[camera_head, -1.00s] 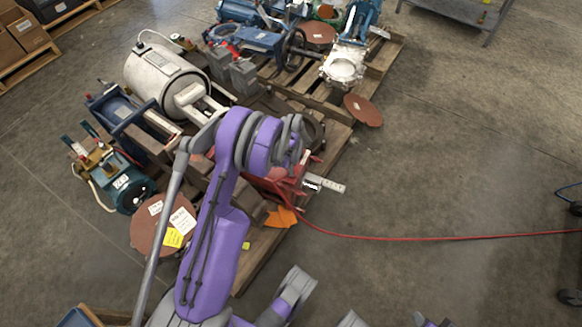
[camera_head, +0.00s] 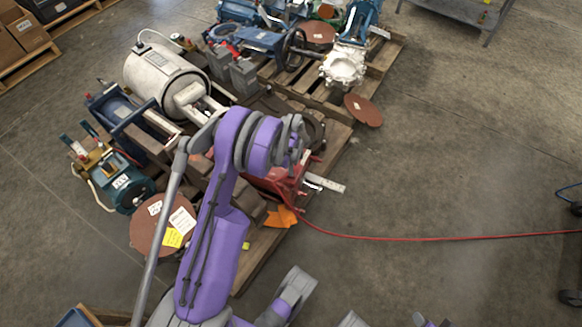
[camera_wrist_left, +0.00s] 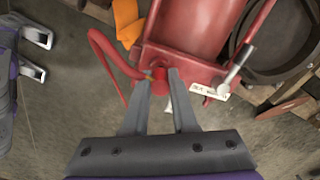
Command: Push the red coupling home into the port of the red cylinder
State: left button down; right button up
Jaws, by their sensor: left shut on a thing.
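The red cylinder (camera_wrist_left: 200,28) fills the upper middle of the left wrist view. In the head view it is partly hidden behind my purple left arm, where its red body (camera_head: 286,184) shows. My left gripper (camera_wrist_left: 160,76) is shut on the red coupling (camera_wrist_left: 160,84), a small red piece between the fingertips. The coupling is right at the near end of the cylinder. The fingers and the end block hide the port, so I cannot tell how deep the coupling sits. The fingertips are not clear in the head view.
A red hose (camera_head: 400,239) curves beside the coupling and runs right across the floor. A white tag (camera_wrist_left: 210,91) and a metal lever (camera_wrist_left: 240,62) are right of the fingers. An orange piece (camera_head: 281,216) lies by the cylinder on the wooden pallet (camera_head: 247,262). Floor to the right is mostly clear.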

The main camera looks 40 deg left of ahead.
pick_arm(q)
jog(key=shift+f+b, duration=0.4)
jog(key=shift+f, duration=0.15)
jog(key=c, duration=0.6)
grip_release()
jog(key=shift+r, duration=0.1)
notch_tip(320, 180, up, 11)
jog(key=p, duration=0.3)
jog(key=shift+f, duration=0.2)
